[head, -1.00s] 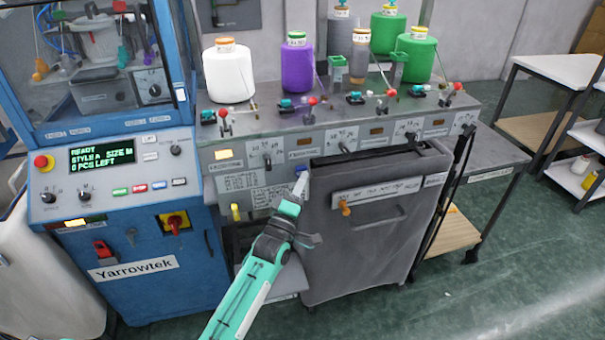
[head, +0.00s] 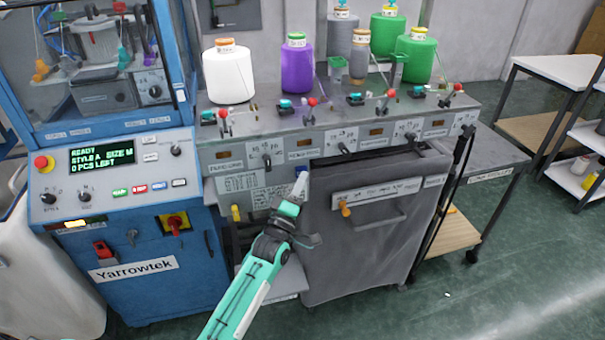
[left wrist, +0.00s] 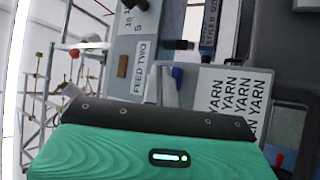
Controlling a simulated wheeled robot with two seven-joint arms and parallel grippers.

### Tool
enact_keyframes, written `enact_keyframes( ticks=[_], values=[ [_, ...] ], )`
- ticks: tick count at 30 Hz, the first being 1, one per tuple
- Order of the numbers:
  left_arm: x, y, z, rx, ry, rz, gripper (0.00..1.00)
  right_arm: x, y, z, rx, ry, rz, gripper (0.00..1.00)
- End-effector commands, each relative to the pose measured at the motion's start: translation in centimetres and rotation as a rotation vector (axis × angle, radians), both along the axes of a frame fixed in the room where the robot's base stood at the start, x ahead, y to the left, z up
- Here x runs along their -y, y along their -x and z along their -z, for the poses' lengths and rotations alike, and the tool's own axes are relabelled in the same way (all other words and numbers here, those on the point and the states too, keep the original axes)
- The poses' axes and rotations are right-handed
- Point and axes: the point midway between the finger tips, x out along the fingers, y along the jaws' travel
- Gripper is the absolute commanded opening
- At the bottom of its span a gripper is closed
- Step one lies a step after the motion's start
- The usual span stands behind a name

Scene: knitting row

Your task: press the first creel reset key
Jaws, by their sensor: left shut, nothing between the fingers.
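The creel (head: 330,120) is a grey unit with cones on top and a front panel of switches, dark amber windows and labels. A small blue key (head: 301,169) is low on its front, just under the second label; it also shows in the left wrist view (left wrist: 177,73), near the "FEED TWO" label. My left gripper (head: 300,184) is shut and empty, its pale fingertips just below the blue key. In the left wrist view the fingertips (left wrist: 163,88) are close beside the key; I cannot tell whether they touch it. No right gripper shows.
The blue Yarrowtek machine (head: 140,265) stands at left, its screen (head: 102,157) reading READY. A grey bin (head: 365,240) with an orange-tipped handle stands right of my gripper. A yellow knob (head: 236,212) is to its left.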

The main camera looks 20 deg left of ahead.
Motion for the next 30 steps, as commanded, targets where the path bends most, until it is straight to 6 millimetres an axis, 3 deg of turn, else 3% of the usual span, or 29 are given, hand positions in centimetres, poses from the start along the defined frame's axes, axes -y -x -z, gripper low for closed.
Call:
enact_keyframes(
  ticks=[7, 21, 30],
  values=[
    [0.3, 0.4, 0.0, -0.002, 0.001, 0.001, 0.00, 0.0, 0.0, -0.3, 0.000, 0.000, 0.000, 0.00],
    [2.9, 4.2, 0.0, -0.003, 0.001, 0.002, 0.00, 0.0, 0.0, -2.0, 0.000, 0.000, 0.000, 0.00],
    [3.4, 5.0, 0.1, -0.001, 0.001, 0.001, 0.00, 0.0, 0.0, -2.2, 0.000, 0.000, 0.000, 0.00]
  ],
)
